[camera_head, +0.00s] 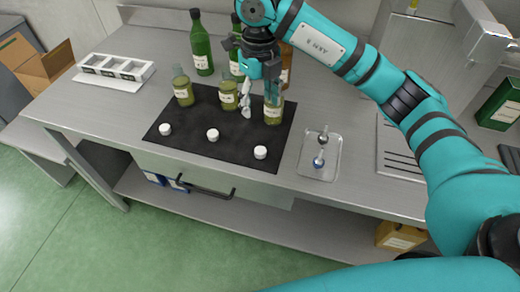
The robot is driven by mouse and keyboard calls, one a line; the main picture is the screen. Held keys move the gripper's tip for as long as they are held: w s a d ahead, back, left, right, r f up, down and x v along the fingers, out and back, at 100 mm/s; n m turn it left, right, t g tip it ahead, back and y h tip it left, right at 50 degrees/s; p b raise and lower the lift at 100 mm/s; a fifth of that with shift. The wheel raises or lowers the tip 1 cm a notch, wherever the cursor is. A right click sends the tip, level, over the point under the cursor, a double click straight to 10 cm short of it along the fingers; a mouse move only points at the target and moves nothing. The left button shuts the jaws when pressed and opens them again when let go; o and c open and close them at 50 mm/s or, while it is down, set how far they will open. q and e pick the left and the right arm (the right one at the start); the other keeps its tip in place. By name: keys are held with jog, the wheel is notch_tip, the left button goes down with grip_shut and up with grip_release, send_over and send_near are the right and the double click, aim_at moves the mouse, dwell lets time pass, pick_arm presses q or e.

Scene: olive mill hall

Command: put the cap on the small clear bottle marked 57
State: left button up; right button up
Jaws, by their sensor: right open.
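Several small clear bottles with greenish contents stand on a black mat (190,146): a left one (183,92), a middle one (228,98) and a right one (273,115). Their label marks are too small to read, so I cannot tell which is 57. Three white caps lie along the mat's front: a left cap (165,129), a middle cap (212,135) and a right cap (260,152). My right gripper (258,106) points down, open, between the middle and right bottles. It partly covers the right bottle's top; I cannot tell whether it touches it. My left gripper is out of view.
Tall dark green bottles (201,46) stand behind the mat. A white holder with compartments (116,68) is at the back left. A clear tray (308,160) with small metal and blue-tipped items lies right of the mat. The steel table (100,108) is bare left of the mat.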

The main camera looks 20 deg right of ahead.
jog(key=p, duration=0.3)
send_over(260, 150)
notch_tip(260, 150, down, 11)
jog(key=shift+a+r, duration=0.1)
jog(key=shift+f, duration=0.65)
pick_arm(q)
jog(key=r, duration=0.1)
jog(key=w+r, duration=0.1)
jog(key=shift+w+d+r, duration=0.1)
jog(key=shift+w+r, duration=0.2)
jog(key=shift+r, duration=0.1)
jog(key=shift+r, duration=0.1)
pick_arm(e)
jog(key=shift+f, duration=0.1)
jog(key=shift+f+p, duration=0.3)
notch_tip(260, 150, down, 4)
jog(key=shift+s+r+p, duration=0.15)
jog(key=shift+p, duration=0.6)
jog(key=shift+f, duration=0.4)
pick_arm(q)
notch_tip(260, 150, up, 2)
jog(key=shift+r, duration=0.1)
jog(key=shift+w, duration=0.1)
